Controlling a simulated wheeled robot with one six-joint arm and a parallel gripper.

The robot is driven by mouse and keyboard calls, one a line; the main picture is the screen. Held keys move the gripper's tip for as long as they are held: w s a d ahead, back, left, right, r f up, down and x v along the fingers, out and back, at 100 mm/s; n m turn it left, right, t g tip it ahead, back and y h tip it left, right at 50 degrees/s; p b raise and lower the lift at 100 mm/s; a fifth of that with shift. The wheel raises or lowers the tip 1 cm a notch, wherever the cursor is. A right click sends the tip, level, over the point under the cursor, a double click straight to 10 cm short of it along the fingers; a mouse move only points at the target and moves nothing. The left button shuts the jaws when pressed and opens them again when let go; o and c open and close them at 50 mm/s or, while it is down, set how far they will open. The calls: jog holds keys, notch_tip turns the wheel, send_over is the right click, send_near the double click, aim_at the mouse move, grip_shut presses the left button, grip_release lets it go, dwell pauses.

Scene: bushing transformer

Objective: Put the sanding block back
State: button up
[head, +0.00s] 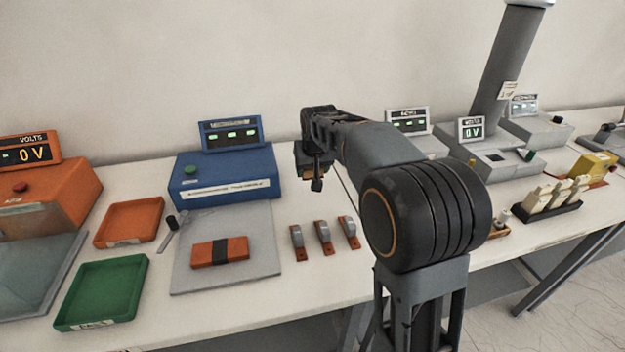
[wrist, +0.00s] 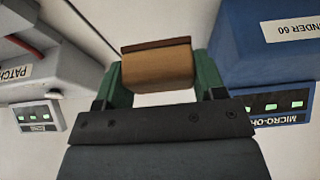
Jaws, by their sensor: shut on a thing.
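My gripper (wrist: 158,72) is shut on a tan block with a rounded face and a dark brown strip on one edge, apparently the sanding block (wrist: 160,68). The block sits between the two green fingers in the wrist view. In the head view my gripper (head: 314,174) is small and partly hidden by its own wrist. It hangs above the white table, just right of the blue machine (head: 224,172). A bit of the tan block shows there, but its details are too small to tell.
Three grey curved pieces on rust-coloured bases (head: 323,238) stand below my gripper. A grey mat (head: 260,278) holds a strapped orange block (head: 220,252). Orange (head: 128,222) and green (head: 102,290) trays lie left. A small wooden tray (head: 498,231) and a black rack (head: 540,212) stand right.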

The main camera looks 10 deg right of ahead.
jog(key=w+f, duration=0.1)
jog(key=f, duration=0.1)
jog(key=w+d+f, duration=0.1)
jog(key=w+f, duration=0.2)
jog(key=f, duration=0.1)
jog(key=shift+w+d, duration=0.2)
jog(key=shift+w, duration=0.1)
jog(key=shift+f, duration=1.4)
